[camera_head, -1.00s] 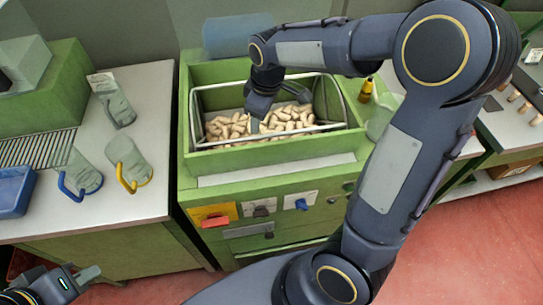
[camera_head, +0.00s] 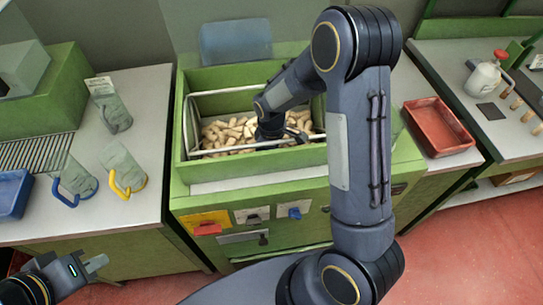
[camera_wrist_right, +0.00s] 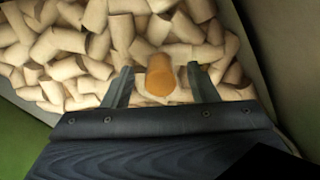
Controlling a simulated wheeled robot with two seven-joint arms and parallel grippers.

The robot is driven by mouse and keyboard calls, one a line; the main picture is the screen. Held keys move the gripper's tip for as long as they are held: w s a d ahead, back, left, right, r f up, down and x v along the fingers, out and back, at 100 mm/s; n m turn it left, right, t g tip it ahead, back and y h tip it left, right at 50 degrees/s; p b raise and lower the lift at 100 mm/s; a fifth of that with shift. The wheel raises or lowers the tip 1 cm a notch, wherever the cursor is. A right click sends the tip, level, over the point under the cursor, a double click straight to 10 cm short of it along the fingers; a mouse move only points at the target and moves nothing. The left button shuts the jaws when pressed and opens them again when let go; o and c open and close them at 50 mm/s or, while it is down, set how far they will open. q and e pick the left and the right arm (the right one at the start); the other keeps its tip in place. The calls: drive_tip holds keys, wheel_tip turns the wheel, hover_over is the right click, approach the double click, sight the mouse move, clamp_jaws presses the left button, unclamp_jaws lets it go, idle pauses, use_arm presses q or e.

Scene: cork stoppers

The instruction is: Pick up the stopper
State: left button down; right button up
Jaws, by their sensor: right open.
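The green bin (camera_head: 255,172) holds a heap of pale cork stoppers (camera_head: 226,134). My right arm reaches down into it, and its gripper is largely hidden by the wrist in the head view. In the right wrist view my right gripper (camera_wrist_right: 160,82) is open over the corks. A single orange-brown stopper (camera_wrist_right: 160,74) lies between its two fingers, darker than the pale corks (camera_wrist_right: 75,40) around it. A gap shows on both sides of it. My left gripper (camera_head: 95,265) is at the lower left of the head view, away from the bin; its opening is unclear.
A wire frame (camera_head: 200,152) runs around the bin's inside. The left bench holds clear containers with blue and yellow handles (camera_head: 120,186) and a blue tray (camera_head: 12,192). A red tray (camera_head: 437,127) stands to the right of the bin. The bin wall (camera_wrist_right: 270,50) is close on the right.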

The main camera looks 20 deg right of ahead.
drive_tip(key=c, duration=1)
wheel_tip(320, 180, up, 10)
drive_tip(key=shift+b, duration=0.3)
